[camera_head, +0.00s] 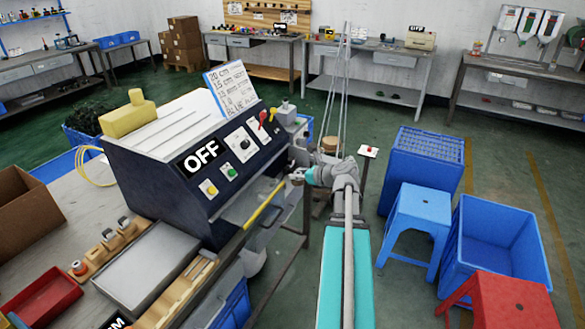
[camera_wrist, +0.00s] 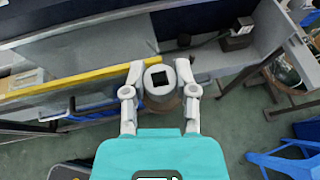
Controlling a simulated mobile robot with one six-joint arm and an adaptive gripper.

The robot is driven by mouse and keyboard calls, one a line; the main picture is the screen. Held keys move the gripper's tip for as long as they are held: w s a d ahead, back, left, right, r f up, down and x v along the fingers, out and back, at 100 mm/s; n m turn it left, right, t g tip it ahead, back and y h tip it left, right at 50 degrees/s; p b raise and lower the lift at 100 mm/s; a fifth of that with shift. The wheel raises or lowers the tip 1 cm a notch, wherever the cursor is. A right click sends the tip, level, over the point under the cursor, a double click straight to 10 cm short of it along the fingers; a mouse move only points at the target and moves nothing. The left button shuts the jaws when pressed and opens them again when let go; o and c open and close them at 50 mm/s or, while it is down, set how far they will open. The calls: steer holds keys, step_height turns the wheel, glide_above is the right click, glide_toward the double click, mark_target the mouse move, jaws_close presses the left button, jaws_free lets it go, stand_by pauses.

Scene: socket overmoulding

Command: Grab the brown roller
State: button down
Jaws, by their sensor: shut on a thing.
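My gripper (camera_wrist: 160,78) has its two fingers on either side of a round piece with a pale grey end face and a dark square in it, and is shut on it. A brownish edge of this piece, which I take as the brown roller (camera_wrist: 161,104), shows just below the grey face. The rest of its body is hidden. In the head view my gripper (camera_head: 298,175) is at the right end of the dark machine (camera_head: 185,165), near its front trough. The held piece is too small to make out there.
A yellow bar (camera_head: 264,203) runs along the machine's front edge, left of my gripper; it also shows in the wrist view (camera_wrist: 85,76). A blue stool (camera_head: 420,207), blue crates (camera_head: 490,240) and a red stool (camera_head: 510,303) stand on the right. Green floor lies between.

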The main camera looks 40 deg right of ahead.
steer(key=shift+s+a+r, duration=0.25)
steer(key=shift+s+r, duration=0.05)
steer(key=shift+s, duration=0.4)
